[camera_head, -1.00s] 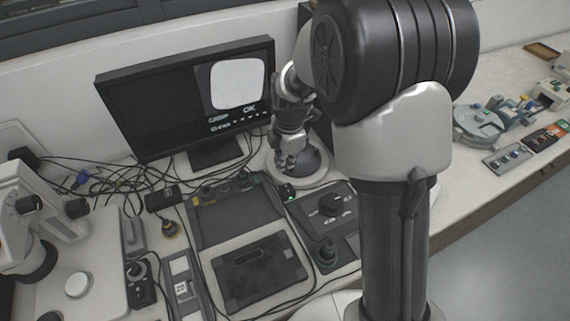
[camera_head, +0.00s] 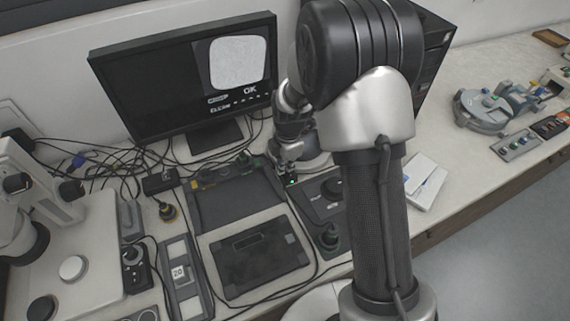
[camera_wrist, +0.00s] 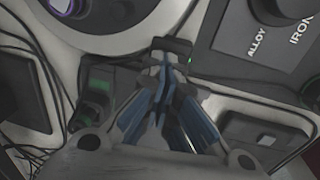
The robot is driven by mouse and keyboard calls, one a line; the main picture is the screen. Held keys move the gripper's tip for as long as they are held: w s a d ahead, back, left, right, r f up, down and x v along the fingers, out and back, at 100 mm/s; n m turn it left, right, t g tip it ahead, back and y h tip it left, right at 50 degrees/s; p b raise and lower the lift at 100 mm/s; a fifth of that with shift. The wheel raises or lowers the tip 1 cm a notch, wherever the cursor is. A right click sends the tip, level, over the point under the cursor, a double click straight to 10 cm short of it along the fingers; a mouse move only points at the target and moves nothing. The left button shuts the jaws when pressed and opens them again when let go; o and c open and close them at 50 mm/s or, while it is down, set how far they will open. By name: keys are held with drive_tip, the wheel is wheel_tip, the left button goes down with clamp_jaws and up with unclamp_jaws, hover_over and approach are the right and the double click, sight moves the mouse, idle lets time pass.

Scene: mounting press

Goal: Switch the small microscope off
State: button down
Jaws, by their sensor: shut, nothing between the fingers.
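My gripper (camera_head: 289,172) is shut and empty, pointing down at the table just behind the dark control panels. In the wrist view, its fingertips (camera_wrist: 172,62) are at a small black box (camera_wrist: 171,45) with a lit green light beside them; I cannot tell whether they touch it. The green light also shows below the gripper in the head view. A round pale base with a dark dome (camera_head: 313,143), perhaps the small microscope, stands right behind the gripper and is partly hidden. Its pale base (camera_wrist: 125,40) fills the wrist view's upper edge.
A monitor (camera_head: 160,85) stands at the back. A larger white microscope (camera_head: 35,185) is at the left. A knob panel (camera_head: 325,202) lies right of the gripper, a dark flat panel (camera_head: 262,262) in front. Loose cables (camera_head: 105,172) cross the table.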

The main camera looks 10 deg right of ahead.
drive_tip(key=shift+w+f, duration=0.15)
drive_tip(key=shift+f, duration=0.35)
drive_tip(key=shift+r, duration=0.1)
drive_tip(key=shift+s, duration=0.2)
drive_tip(key=shift+s+d, duration=0.15)
drive_tip(key=shift+s, duration=0.6)
